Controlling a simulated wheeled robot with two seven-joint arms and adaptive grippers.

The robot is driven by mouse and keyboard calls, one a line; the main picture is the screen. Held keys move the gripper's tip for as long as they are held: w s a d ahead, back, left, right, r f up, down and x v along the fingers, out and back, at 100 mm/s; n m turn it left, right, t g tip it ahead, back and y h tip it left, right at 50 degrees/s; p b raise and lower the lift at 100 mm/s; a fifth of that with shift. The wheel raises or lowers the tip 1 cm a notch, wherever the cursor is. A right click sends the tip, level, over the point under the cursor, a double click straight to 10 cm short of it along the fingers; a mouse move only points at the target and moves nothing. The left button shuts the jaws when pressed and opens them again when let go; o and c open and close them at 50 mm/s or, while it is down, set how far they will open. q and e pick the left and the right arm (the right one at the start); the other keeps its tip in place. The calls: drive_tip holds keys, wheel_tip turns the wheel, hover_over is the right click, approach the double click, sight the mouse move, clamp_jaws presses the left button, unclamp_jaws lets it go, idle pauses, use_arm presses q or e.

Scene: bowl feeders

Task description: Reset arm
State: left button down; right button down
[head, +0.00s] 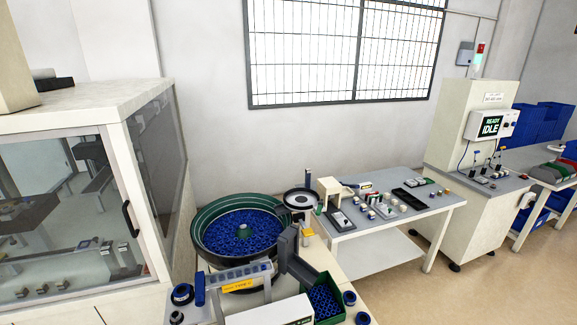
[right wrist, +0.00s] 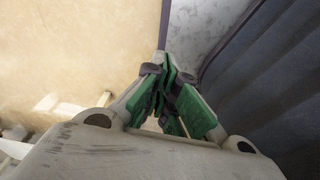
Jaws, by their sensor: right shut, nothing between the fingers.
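My right gripper (right wrist: 170,92) shows in the right wrist view, with green finger pads and dark joints. Its fingers are drawn together, shut, with nothing held between them. It hangs over a tan floor (right wrist: 80,45), with a dark ribbed surface (right wrist: 285,70) on the right of that view; the fingers appear apart from both. Neither gripper shows in the head view, and my left gripper is out of sight.
In the head view, a green bowl feeder (head: 212,208) holds many blue rings. A green bin (head: 320,277) of rings stands in front. A glazed cabinet (head: 118,98) is at left. A side table (head: 441,206) carries small parts. A machine panel (head: 489,125) reads "READY IDLE".

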drive_tip(key=s, duration=0.1)
drive_tip(key=s+f, duration=0.1)
drive_tip(key=s, duration=0.1)
drive_tip(key=s+d+f, duration=0.1)
drive_tip(key=s, duration=0.1)
idle(1.2)
